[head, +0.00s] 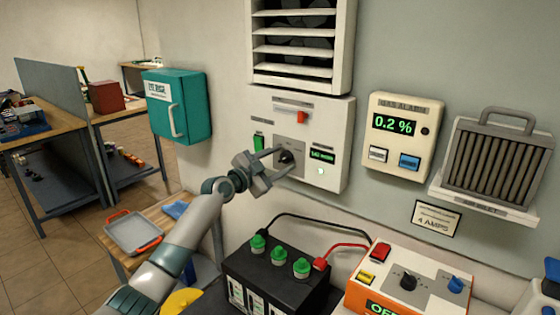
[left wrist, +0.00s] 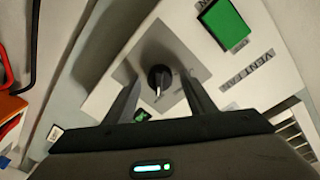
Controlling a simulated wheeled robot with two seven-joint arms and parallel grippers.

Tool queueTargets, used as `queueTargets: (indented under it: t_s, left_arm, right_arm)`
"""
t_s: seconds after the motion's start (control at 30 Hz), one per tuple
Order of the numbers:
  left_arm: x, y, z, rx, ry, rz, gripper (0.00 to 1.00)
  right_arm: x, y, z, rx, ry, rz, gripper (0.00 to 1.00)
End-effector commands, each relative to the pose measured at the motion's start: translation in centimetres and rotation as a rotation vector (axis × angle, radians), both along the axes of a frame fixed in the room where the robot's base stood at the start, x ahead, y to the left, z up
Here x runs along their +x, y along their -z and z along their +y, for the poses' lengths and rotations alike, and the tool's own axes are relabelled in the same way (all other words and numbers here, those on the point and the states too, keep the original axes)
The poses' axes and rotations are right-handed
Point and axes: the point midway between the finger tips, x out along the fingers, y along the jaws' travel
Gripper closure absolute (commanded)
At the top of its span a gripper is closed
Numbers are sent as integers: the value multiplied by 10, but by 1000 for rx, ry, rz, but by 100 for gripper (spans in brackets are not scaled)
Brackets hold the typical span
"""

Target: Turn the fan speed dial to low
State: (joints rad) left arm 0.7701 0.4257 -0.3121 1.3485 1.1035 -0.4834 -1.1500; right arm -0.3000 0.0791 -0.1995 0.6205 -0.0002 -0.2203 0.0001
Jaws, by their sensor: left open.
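The fan speed dial (head: 286,157) is a round black knob on a grey plate, on the white fan control panel (head: 335,115). My left gripper (head: 279,163) reaches in from the left, its fingers pointing at the dial. In the left wrist view the dial (left wrist: 159,78) shows between the two open fingers (left wrist: 157,92), with a gap on each side and a pale pointer line on its face. The marks around it are too small to read. My right gripper is not in view.
A gas alarm (head: 408,105) hangs to the right. A black battery (head: 270,276) and an orange charger (head: 385,296) stand below.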

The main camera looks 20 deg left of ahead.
Motion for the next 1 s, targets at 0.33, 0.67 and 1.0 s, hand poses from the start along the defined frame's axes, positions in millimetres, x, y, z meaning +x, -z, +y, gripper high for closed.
queueTargets:
  t_s: [0.33, 0.67, 1.0]
  left_arm:
    - [0, 0, 0, -1, 0, 0, 91]
    - [0, 3, 0, -61, 0, 23, 91]
    - [0, 4, 0, -267, 0, 98, 91]
  right_arm:
    - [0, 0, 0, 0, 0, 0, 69]
    - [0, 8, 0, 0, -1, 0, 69]
    - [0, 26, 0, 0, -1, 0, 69]
